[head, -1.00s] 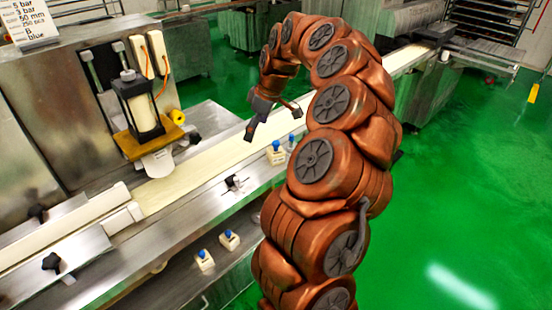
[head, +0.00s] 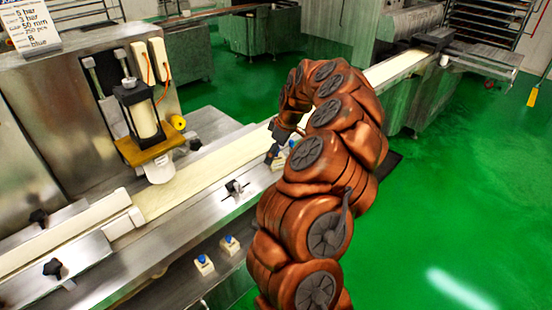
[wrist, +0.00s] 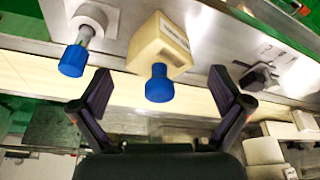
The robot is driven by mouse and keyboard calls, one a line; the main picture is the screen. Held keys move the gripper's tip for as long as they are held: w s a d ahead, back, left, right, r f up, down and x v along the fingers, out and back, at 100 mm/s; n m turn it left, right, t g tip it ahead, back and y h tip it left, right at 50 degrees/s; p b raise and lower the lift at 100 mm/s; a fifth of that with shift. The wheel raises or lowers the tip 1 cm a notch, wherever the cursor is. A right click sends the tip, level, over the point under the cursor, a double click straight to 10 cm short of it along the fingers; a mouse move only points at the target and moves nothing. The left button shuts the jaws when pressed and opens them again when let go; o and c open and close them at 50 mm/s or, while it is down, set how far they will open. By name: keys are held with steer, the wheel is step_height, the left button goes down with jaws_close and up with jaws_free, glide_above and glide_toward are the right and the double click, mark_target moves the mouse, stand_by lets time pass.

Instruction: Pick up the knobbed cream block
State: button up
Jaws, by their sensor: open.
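The cream block with a blue knob (wrist: 161,42) shows in the wrist view, ahead of my gripper (wrist: 160,88). Its knob points toward my gripper and lies between the lines of the two fingers, with clear room on both sides. The fingers are spread, empty and apart from the block. In the head view my gripper (head: 281,146) is low over the machine's near ledge. It and my arm largely hide the block there; a bit of cream (head: 278,165) shows beneath.
A metal cylinder with a blue knob (wrist: 80,45) stands close left of the block in the wrist view. Two other blue-knobbed cream blocks (head: 204,264) (head: 230,245) sit lower on the machine. The conveyor belt (head: 215,166) runs alongside. A black clamp knob (head: 234,187) sits nearby.

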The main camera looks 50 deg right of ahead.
steer(key=shift+x, duration=0.85)
steer(key=c, duration=1.4)
steer(key=shift+o, duration=0.2)
steer(key=shift+r, duration=0.1)
steer(key=shift+d+r+b, duration=0.1)
steer(key=shift+r+b, duration=0.4)
steer(key=shift+r, duration=1)
steer(key=shift+s+r, duration=0.1)
steer(key=shift+r, duration=0.1)
steer(key=s+a+r+b, duration=0.1)
steer(key=s+a+b, duration=0.2)
steer(key=s+a, duration=0.7)
steer(key=shift+s+r+b, duration=0.3)
steer(key=shift+s, duration=0.85)
